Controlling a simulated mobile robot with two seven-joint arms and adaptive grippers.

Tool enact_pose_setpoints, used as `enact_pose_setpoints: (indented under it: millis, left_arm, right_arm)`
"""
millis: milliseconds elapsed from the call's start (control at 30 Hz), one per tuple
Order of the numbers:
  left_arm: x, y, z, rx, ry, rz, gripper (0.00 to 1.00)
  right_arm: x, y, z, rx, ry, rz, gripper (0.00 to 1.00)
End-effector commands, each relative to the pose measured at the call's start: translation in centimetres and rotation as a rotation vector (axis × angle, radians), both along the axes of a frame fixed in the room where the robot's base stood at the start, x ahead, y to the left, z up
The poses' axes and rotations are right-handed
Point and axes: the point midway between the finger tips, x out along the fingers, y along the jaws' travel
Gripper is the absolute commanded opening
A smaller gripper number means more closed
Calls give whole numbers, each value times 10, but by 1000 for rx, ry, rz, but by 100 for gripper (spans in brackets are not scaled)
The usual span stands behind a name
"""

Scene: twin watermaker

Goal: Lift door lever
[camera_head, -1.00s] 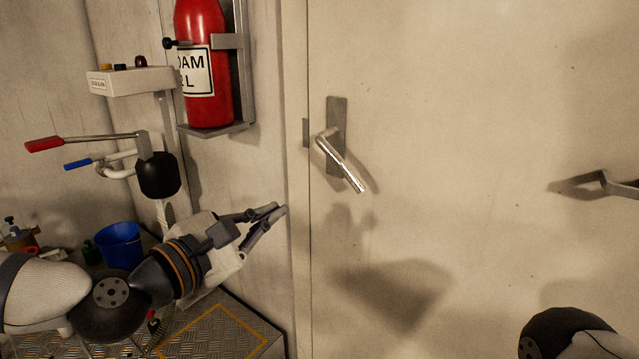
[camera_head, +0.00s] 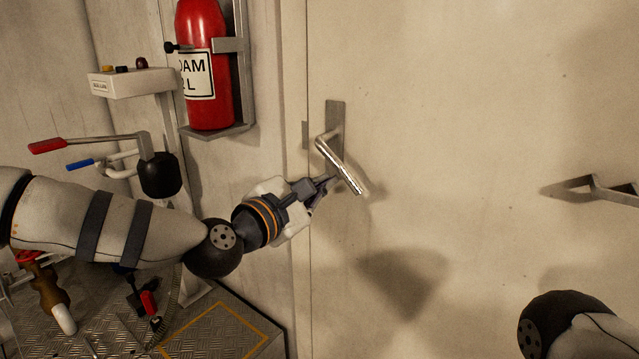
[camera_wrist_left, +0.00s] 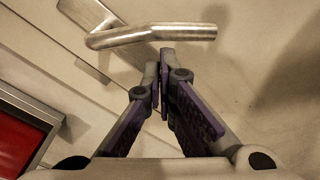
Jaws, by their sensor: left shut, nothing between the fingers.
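The door lever (camera_head: 342,168) is a bright metal bar on a grey plate (camera_head: 335,118) on the pale door. It slopes down to the right from its pivot. My left gripper (camera_head: 330,181) is just below and left of the lever in the head view. In the left wrist view the lever (camera_wrist_left: 160,34) crosses above the fingertips of my left gripper (camera_wrist_left: 162,58), which are shut with nothing between them. I cannot tell whether the fingertips touch the lever. My right gripper is out of view.
A red extinguisher (camera_head: 206,75) hangs on the wall left of the door. A control box (camera_head: 130,82) and a red-handled lever (camera_head: 95,143) are further left. A metal bracket (camera_head: 600,188) juts from the door's right side. The door around the lever is otherwise clear.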

Motion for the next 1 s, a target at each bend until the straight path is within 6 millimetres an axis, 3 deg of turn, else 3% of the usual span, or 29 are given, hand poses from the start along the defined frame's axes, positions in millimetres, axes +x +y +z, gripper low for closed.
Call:
enact_pose_setpoints:
  millis: [1000]
  left_arm:
    - [-7, -10, 6, -151, 107, -2, 0]
  right_arm:
    - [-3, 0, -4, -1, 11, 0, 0]
